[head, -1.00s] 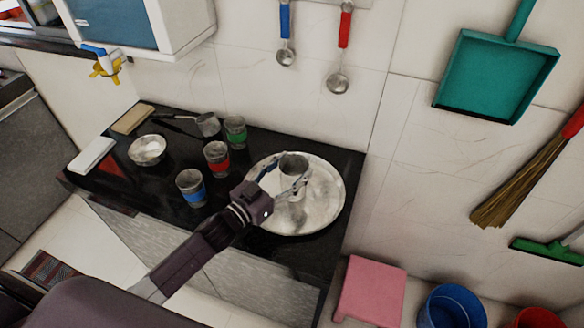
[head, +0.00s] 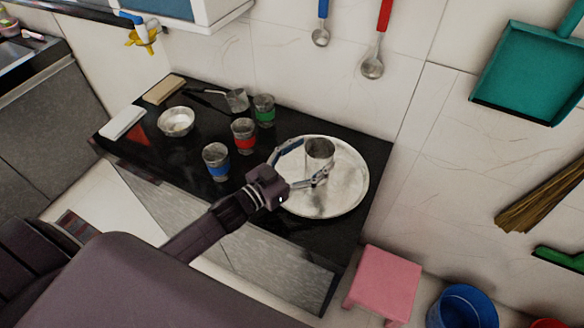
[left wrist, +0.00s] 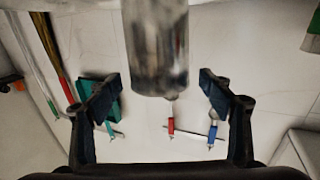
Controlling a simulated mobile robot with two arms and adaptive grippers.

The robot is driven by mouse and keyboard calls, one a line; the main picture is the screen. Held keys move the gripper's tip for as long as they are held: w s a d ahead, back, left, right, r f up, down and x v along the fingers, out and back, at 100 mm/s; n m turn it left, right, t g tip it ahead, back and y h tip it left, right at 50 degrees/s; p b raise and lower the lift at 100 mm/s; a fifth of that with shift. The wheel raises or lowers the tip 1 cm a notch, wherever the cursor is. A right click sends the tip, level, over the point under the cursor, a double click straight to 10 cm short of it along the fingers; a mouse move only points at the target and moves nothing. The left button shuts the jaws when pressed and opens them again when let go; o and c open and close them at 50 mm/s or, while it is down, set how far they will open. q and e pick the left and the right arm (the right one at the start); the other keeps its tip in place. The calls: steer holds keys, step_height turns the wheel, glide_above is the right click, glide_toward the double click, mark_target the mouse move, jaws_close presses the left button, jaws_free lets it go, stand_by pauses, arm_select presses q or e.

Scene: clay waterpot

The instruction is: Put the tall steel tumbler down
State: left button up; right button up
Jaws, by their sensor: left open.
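The tall steel tumbler (head: 319,154) stands upright on the round steel tray (head: 345,190) on the black counter. My left gripper (head: 304,165) is open, with its fingers spread on either side of the tumbler. In the left wrist view the tumbler (left wrist: 157,45) shows between and beyond the two open fingers (left wrist: 160,92), with a gap on both sides. The tumbler's base is partly hidden by a finger in the head view. My right gripper is not in view.
Cups with blue (head: 216,161), red (head: 243,135) and green (head: 264,110) bands stand left of the tray. A pink stool (head: 386,282) and blue bucket (head: 462,308) are on the floor.

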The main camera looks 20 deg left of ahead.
arm_select(q)
steer(key=b+v, duration=0.1)
steer(key=v, duration=0.8)
steer(key=shift+s, duration=0.35)
steer(key=shift+a, duration=0.1)
